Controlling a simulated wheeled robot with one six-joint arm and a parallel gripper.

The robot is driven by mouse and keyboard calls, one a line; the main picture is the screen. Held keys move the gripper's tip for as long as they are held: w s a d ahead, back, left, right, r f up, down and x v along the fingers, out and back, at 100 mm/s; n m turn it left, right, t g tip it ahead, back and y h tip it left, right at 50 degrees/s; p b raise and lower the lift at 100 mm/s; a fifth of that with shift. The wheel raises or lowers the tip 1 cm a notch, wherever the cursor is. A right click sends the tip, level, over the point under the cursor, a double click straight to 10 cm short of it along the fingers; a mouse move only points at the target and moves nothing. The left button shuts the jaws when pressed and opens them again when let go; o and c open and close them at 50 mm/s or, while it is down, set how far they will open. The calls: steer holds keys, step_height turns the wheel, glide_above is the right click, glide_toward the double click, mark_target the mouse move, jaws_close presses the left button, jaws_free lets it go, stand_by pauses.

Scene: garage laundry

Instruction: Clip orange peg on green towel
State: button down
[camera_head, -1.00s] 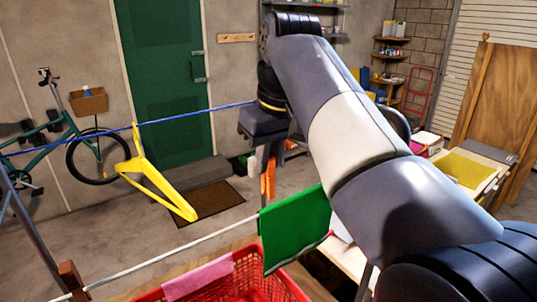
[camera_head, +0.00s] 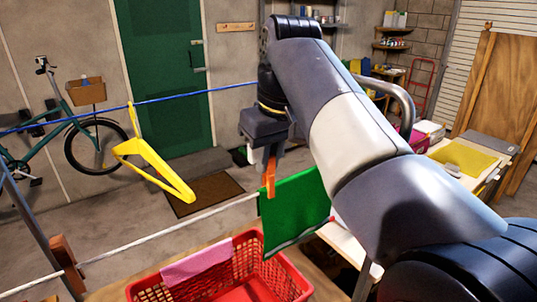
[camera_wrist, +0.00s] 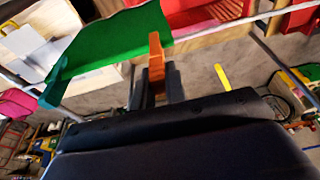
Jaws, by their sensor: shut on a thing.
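The green towel (camera_head: 298,212) hangs over the white line, to the right of the yellow hanger. My gripper (camera_head: 262,158) is shut on the orange peg (camera_head: 269,178), which points down at the towel's left top corner. In the wrist view the peg (camera_wrist: 156,52) stands up between the fingers (camera_wrist: 156,88), and its tip overlaps the edge of the towel (camera_wrist: 110,45) near the line. I cannot tell whether the peg's legs straddle the cloth or are only in front of it.
A red basket (camera_head: 140,292) with a pink cloth (camera_head: 196,262) over its rim stands below the white line (camera_head: 160,236). A yellow hanger (camera_head: 150,158) hangs from the blue line (camera_head: 180,98). A table with a yellow tray (camera_head: 460,158) is at right.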

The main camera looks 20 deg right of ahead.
steer(key=shift+s+b+x, duration=0.25)
steer(key=shift+b+x, duration=0.3)
steer(key=shift+x, duration=0.55)
steer(key=c, duration=1.3)
jaws_free()
steer(key=shift+d, duration=0.1)
steer(key=shift+c, duration=0.2)
steer(key=shift+r, duration=0.15)
steer(key=p+v, duration=0.1)
steer(key=v, duration=0.9)
steer(key=shift+r, duration=0.3)
steer(key=shift+s+d, duration=0.1)
steer(key=x, duration=1.1)
steer(key=shift+b, duration=0.4)
steer(key=shift+r+p, duration=0.35)
steer(key=shift+r, duration=0.3)
